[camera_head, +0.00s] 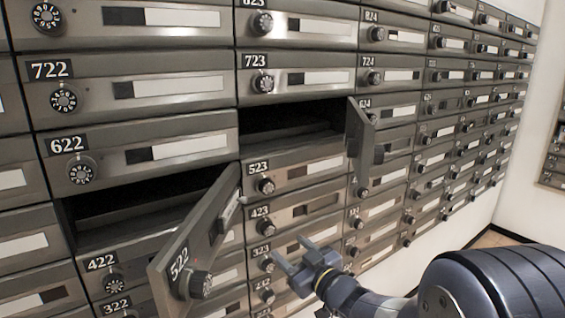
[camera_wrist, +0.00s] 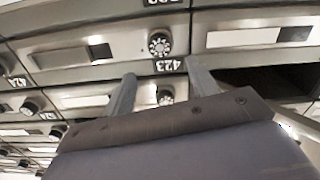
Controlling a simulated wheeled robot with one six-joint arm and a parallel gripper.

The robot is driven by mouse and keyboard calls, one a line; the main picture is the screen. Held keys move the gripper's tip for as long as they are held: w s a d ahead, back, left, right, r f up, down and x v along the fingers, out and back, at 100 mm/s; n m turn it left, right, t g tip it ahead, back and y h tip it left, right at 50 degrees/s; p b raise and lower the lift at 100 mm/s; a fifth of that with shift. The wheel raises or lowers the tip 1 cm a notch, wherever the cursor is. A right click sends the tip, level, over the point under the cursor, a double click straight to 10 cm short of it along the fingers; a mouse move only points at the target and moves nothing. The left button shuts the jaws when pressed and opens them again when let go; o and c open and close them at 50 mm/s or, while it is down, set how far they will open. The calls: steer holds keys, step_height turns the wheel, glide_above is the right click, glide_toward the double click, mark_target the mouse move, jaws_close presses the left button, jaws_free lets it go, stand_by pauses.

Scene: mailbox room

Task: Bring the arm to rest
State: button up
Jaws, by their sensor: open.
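My arm reaches in from the lower right of the head view. My gripper (camera_head: 290,247) is open and empty, in front of the grey mailbox wall near the boxes labelled 423 (camera_head: 261,211) and 323 (camera_head: 262,250). In the wrist view its two fingers (camera_wrist: 160,82) are spread apart on either side of a dial knob (camera_wrist: 166,97) under the upside-down 423 label (camera_wrist: 168,65). I cannot tell whether the fingers touch the box front.
The door marked 522 (camera_head: 196,240) stands open, sticking out left of my gripper, beside a dark open compartment (camera_head: 130,205). Another open door (camera_head: 361,140) sticks out above, beside an open compartment (camera_head: 290,118). Floor (camera_head: 492,238) shows at the right.

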mark_target(270, 232)
steer(key=x, duration=0.8)
steer(key=shift+a, duration=0.1)
steer(key=shift+w+f+n+b, duration=0.1)
steer(key=shift+f+n+b, duration=0.1)
steer(key=shift+n+b, duration=0.2)
steer(key=shift+r+n+b, duration=0.1)
steer(key=shift+n+b, duration=0.35)
steer(key=shift+n, duration=0.45)
steer(key=n+b, duration=0.2)
steer(key=n, duration=0.1)
steer(key=shift+n, duration=0.4)
steer(key=n+b, duration=0.3)
steer(key=n, duration=0.3)
steer(key=n+b, duration=0.3)
steer(key=n, duration=0.3)
steer(key=shift+b, duration=0.3)
steer(key=n+b, duration=0.2)
steer(key=n, duration=0.3)
steer(key=shift+n, duration=0.4)
